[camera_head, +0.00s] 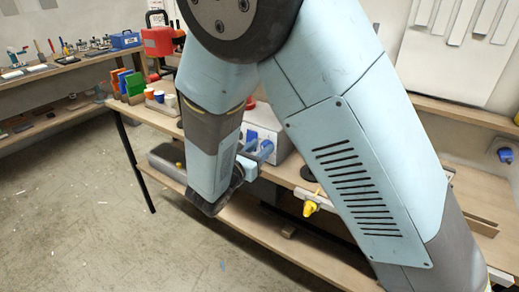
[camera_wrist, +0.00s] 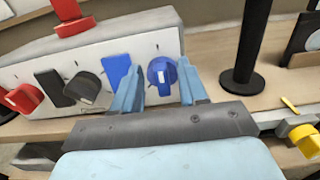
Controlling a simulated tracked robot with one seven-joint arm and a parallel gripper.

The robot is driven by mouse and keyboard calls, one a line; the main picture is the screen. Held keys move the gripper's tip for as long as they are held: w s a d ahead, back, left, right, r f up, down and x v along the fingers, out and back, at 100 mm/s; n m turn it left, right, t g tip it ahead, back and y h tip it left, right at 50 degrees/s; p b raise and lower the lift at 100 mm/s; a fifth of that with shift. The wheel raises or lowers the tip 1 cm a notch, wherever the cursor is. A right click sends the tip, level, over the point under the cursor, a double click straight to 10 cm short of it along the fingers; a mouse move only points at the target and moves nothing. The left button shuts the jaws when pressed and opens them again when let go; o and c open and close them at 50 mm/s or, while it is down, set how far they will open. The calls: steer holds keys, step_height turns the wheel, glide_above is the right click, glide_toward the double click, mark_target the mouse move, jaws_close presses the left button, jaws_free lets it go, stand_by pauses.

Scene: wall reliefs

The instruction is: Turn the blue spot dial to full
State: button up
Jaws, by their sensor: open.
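My gripper (camera_wrist: 158,67) is open, with one light-blue finger on each side of the dial in the wrist view. I cannot tell whether the fingers touch it. In the head view my gripper (camera_head: 256,158) is at the front of the white box (camera_head: 268,122), and my arm hides part of the box.
The box also carries a blue rectangle (camera_wrist: 117,70), a black knob (camera_wrist: 84,88), a red knob (camera_wrist: 22,98) and a red top piece (camera_wrist: 70,18). A black post (camera_wrist: 246,50) stands close right. A yellow knob (camera_wrist: 304,138) is at lower right. Open floor (camera_head: 80,215) lies left.

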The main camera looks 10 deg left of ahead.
steer(key=shift+w+d, duration=0.1)
steer(key=shift+w, duration=0.1)
jaws_close()
stand_by(0.3)
